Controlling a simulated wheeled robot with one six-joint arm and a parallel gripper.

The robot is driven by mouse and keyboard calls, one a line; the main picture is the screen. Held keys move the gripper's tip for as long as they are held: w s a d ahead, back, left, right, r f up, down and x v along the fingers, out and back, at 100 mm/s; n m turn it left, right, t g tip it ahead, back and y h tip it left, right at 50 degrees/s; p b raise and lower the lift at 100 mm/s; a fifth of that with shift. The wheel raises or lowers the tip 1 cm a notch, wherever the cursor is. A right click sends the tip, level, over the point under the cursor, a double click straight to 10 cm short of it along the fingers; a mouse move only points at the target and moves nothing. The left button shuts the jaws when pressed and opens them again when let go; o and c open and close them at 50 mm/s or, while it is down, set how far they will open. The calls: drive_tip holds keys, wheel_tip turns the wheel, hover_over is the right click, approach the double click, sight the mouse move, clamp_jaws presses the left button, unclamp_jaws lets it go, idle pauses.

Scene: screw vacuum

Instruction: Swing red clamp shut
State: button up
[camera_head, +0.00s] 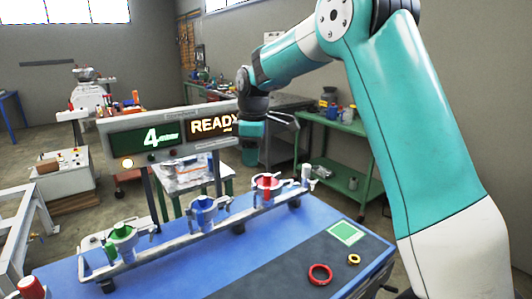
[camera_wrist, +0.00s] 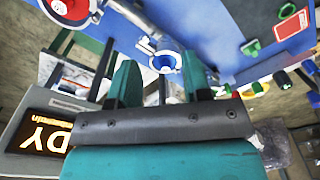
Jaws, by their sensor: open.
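The red clamp (camera_head: 268,186) stands at the right part of a long metal rail, holding a red piece. Its silvery arms spread to the sides; I cannot tell how far open they are. A red piece in a pale ring, seemingly the same clamp (camera_wrist: 70,10), is cut off at the upper left of the wrist view. My gripper (camera_head: 252,140) hangs above and left of the red clamp in the head view. In the wrist view my gripper (camera_wrist: 160,62) has its teal fingers apart, with nothing held between them. The blue clamp (camera_wrist: 163,61) shows beyond the fingertips.
The rail also carries a blue clamp (camera_head: 204,210) and a green clamp (camera_head: 123,234). A display panel (camera_head: 170,138) reading READY stands behind the rail. A red ring (camera_head: 320,274), a yellow ring (camera_head: 354,259) and a green card (camera_head: 346,232) lie at the front right.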

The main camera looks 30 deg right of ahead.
wheel_tip(320, 180, up, 4)
drive_tip(key=f+p, duration=0.1)
drive_tip(key=p, duration=0.3)
hover_over(266, 188)
drive_tip(key=shift+n, duration=0.4)
wheel_tip(266, 188, down, 17)
drive_tip(key=p, duration=0.3)
